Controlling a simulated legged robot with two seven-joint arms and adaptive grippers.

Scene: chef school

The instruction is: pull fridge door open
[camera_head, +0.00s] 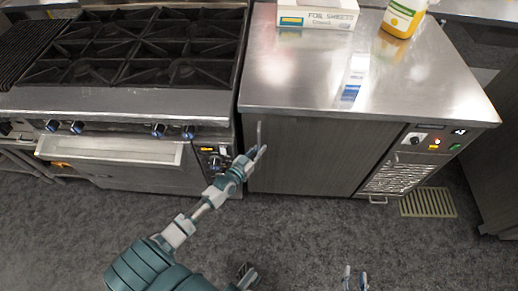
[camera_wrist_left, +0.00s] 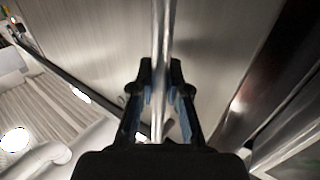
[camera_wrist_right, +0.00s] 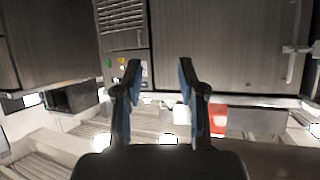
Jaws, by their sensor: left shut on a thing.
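The fridge door (camera_head: 310,155) is a grey brushed panel under a steel worktop, and it looks closed. Its upright metal bar handle (camera_head: 259,133) is at the door's left edge. My left gripper (camera_head: 256,154) is at this handle. In the left wrist view, the handle (camera_wrist_left: 162,50) runs between the two fingers of my left gripper (camera_wrist_left: 160,98), which are shut on it. My right gripper (camera_head: 355,279) is low at the bottom edge, apart from the fridge. In the right wrist view, my right gripper (camera_wrist_right: 158,78) has its fingers apart with nothing between them.
A stove (camera_head: 130,100) with black grates stands left of the fridge. The worktop (camera_head: 425,90) carries a foil sheets box (camera_head: 317,14), a yellow-labelled bottle (camera_head: 402,18) and a small blue-white carton (camera_head: 354,78). A control panel (camera_head: 433,140) and floor grate (camera_head: 428,203) are at right. Floor (camera_head: 310,235) in front is clear.

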